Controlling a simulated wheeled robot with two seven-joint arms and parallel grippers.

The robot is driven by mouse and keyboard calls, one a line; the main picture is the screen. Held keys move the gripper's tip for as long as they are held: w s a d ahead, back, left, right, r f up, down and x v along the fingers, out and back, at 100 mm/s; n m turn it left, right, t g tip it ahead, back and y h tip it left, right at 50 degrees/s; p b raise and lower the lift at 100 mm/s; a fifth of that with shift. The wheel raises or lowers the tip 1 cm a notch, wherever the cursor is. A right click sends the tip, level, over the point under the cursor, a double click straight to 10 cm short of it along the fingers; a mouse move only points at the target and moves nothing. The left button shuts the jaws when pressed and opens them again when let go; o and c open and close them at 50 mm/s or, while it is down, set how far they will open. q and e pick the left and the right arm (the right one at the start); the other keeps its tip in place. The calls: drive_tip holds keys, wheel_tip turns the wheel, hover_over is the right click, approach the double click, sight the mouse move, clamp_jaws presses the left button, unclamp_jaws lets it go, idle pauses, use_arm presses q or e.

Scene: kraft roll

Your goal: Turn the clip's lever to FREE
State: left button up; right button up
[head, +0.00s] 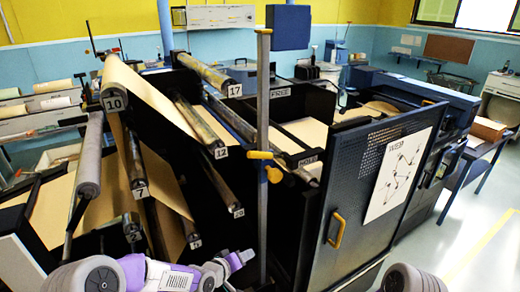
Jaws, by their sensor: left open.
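A yellow lever (262,155) sticks out to the left near the middle of the picture, beside a grey upright post with a yellow cap. It sits close to the plate that seems to read HOLD (308,160). The FREE plate (280,92) is higher and farther back on the dark frame. A second yellow knob (274,175) shows just below the lever. The clip's body is too small and dark to make out. My left gripper (240,259) is open and empty, low in front of the machine, below the lever and apart from it. My right gripper is out of view.
Brown paper (146,94) runs over numbered rollers at the left. A dark perforated door (347,200) with a yellow handle and a white diagram sheet (398,174) stands at the right. The grey upright post (263,110) stands in front of the machine. Clear floor lies far right.

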use_arm(q)
drive_tip(key=w+r+t+h+p, duration=0.1)
drive_tip(key=w+r+t, duration=0.15)
drive_tip(key=r, duration=0.65)
drive_tip(key=w+r+t+h, duration=0.1)
drive_tip(key=w+r, duration=0.2)
drive_tip(key=r, duration=0.7)
drive_tip(key=t+h+p, duration=0.1)
drive_tip(key=t, duration=0.1)
approach(259, 156)
drive_tip(key=x, duration=0.3)
drive_tip(key=shift+w+f, duration=0.2)
drive_tip(key=shift+w, duration=0.3)
drive_tip(key=p+x, duration=0.1)
drive_tip(key=x, duration=0.6)
drive_tip(key=shift+w+f, duration=0.1)
clamp_jaws()
